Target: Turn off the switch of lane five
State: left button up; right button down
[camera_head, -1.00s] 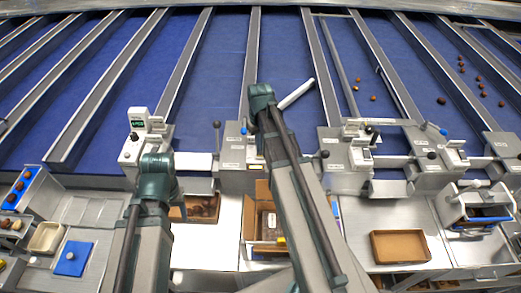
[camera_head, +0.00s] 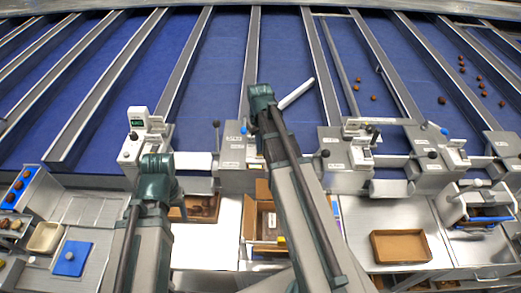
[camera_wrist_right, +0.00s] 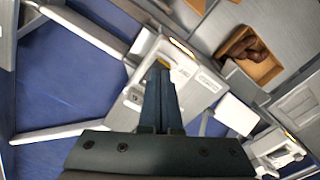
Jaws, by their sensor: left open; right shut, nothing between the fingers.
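Grey lane switch boxes stand along the front of the blue belts in the head view: one in the middle (camera_head: 232,157), one right of it (camera_head: 335,150) and one further right (camera_head: 428,150). Small levers with dark knobs (camera_head: 216,124) stand at them. I cannot read which is lane five. My right gripper (camera_wrist_right: 160,72) is shut and empty in the right wrist view, its tips over or in front of a grey box (camera_wrist_right: 190,78) with a pale label and a yellow spot. Contact cannot be judged. My left gripper is hidden; only that arm shows.
A unit with a green display (camera_head: 138,124) stands at the left. Long metal dividers (camera_head: 250,60) separate the belts. Several dates (camera_head: 441,100) lie on the right lanes. A brown tray (camera_head: 400,232) and a cardboard box (camera_head: 262,190) are on the near side.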

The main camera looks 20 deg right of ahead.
jog(key=shift+f+b, duration=0.6)
jog(key=shift+f, duration=0.05)
jog(key=shift+r, duration=0.1)
notch_tip(320, 180, up, 7)
jog(key=p, duration=0.7)
dwell(0.4)
dwell(0.3)
jog(key=shift+s+a+f, duration=0.1)
jog(key=shift+a+f, duration=0.1)
jog(key=shift+f, duration=0.1)
jog(key=s+a+f+n+b, duration=0.1)
jog(key=s+a+f+b, duration=0.6)
jog(key=a+f+b, duration=0.2)
jog(key=s+a+f+n+h+b, duration=0.1)
jog(key=s+a+f+n+b, duration=0.1)
jog(key=s+a+f+b, duration=0.5)
jog(key=a+f+b, duration=0.2)
jog(key=a, duration=0.3)
jog(key=shift+s+a+b, duration=0.25)
jog(key=shift+s+b, duration=0.05)
